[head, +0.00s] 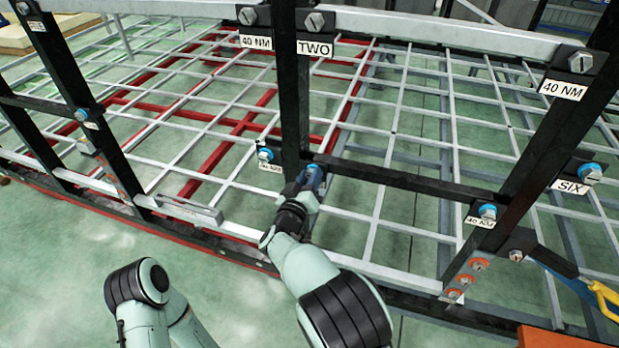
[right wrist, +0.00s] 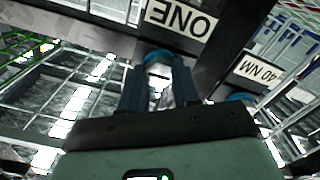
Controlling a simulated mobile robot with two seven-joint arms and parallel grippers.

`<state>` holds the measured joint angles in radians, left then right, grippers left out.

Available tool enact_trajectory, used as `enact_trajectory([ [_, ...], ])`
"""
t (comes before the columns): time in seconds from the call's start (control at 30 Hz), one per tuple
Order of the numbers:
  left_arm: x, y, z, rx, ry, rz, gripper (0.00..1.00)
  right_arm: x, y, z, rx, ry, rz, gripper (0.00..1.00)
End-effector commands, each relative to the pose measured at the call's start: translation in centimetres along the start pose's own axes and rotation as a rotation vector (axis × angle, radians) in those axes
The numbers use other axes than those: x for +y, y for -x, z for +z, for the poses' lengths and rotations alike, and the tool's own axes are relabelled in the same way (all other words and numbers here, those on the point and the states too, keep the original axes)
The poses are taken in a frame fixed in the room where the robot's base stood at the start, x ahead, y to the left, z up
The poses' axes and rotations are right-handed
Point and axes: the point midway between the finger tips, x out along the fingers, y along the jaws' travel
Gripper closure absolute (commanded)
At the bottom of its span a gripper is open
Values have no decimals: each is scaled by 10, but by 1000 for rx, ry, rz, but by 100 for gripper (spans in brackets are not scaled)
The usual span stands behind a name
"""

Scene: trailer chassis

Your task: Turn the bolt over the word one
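The label with the word ONE (right wrist: 180,18) shows upside down near the top of the right wrist view. A bolt with a blue ring (right wrist: 157,57) sits beside it on the dark post. My right gripper (right wrist: 159,62) has its two blue fingers on either side of this bolt. I cannot tell whether they press on it. In the head view my right gripper (head: 313,178) is at the lower end of the middle black post and hides the ONE bolt and its label. My left arm shows at the bottom, but its gripper is out of view.
Another blue-ringed bolt (head: 265,154) with a 40 NM label is just left of the post. A bolt over TWO (head: 318,21) is higher up. The SIX bolt (head: 590,173) is at the right. A black crossbar (head: 410,183) runs right from the post.

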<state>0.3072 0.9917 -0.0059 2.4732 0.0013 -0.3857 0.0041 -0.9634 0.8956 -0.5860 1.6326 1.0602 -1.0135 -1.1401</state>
Motion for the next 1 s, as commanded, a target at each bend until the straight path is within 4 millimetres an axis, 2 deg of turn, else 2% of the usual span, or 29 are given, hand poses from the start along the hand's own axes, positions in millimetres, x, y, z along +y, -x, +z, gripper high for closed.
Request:
enact_trajectory([
  [0.03,0,0,0,0,0,0,57,0,0,0,0,0,1,88],
  [0.07,0,0,0,0,0,0,57,0,0,0,0,0,1,98],
  [0.1,0,0,0,0,0,0,57,0,0,0,0,0,1,99],
  [0.47,-4,-7,5,-7,2,-2,57,0,1,1,-1,-56,0,99],
  [0.67,-12,-20,14,-18,7,-6,57,0,1,3,-3,-180,1,99],
  [1.0,-28,-51,29,-40,14,-14,57,0,1,4,-1,-493,2,99],
])
